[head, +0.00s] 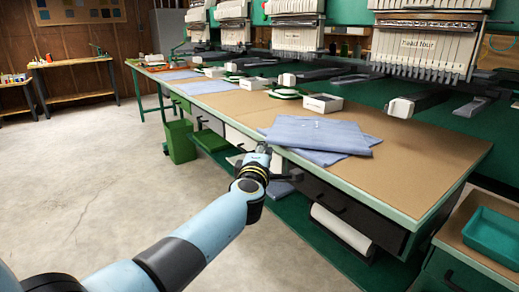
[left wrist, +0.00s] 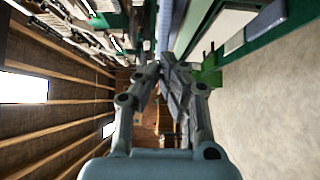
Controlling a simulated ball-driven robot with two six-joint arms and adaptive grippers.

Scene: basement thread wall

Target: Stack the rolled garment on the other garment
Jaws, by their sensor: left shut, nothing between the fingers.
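Flat blue garments (head: 312,134) lie folded in a loose, uneven pile on the brown tabletop of the long green-edged table in the head view. I cannot make out a clearly rolled garment. My left gripper (head: 262,149) is at the table's front edge, just left of and nearer than the pile, and looks apart from it. Its fingers are shut and empty; they also show together in the left wrist view (left wrist: 170,70). My right gripper is not in view.
White embroidery machine heads (head: 420,52) with protruding arms line the table's back. A green bin (head: 180,141) stands on the floor. The tabletop right of the pile is clear.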

